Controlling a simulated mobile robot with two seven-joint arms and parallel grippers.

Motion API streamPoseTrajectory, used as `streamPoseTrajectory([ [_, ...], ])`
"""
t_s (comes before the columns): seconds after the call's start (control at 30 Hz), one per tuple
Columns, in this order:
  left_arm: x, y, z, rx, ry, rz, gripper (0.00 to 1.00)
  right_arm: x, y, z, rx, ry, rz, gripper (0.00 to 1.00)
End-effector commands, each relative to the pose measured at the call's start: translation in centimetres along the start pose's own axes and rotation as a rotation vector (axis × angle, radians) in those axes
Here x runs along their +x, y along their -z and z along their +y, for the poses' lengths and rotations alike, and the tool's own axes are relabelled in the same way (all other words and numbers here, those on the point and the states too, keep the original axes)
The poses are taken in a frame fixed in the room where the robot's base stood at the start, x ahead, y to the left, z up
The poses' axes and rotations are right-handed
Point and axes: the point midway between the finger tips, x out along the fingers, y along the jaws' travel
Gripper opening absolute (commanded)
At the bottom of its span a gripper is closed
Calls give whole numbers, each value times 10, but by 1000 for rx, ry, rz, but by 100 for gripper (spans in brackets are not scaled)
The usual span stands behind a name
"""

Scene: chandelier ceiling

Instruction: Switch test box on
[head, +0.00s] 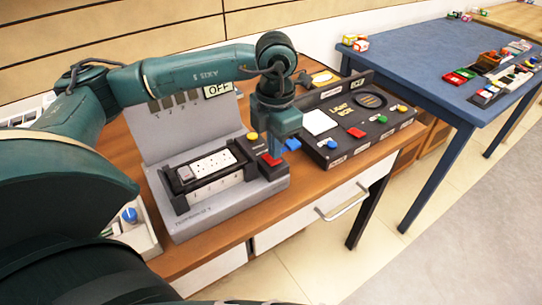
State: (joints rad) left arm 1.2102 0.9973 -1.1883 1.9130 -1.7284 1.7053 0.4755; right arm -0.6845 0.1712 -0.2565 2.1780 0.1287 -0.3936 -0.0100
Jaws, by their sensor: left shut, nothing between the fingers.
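The grey test box (215,218) stands on the wooden desk, with a raised back panel and a sign (218,90) that reads OFF. A white socket strip (212,166) sits in its dark holder. At its right end is a dark control block with a red switch (270,159) and a yellow button (252,136). My left gripper (279,150) points down, shut and empty, right above or beside the red switch. I cannot tell whether it touches it. The arm hides part of the back panel. My right gripper is out of view.
A dark light box (372,137) with coloured buttons stands close to the right of the test box. A blue button (292,144) lies just beside my gripper. A drawer handle (342,204) sticks out in front. A blue table (425,62) with small items stands at right.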

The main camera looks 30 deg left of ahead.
Motion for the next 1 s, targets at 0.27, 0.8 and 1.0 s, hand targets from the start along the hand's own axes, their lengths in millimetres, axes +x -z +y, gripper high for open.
streamPoseTrajectory([
  [0.27,5,0,0,0,0,0,0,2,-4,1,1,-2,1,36],
  [0.8,13,0,0,0,0,0,0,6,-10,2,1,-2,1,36],
  [1.0,16,0,0,0,0,0,0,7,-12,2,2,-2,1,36],
])
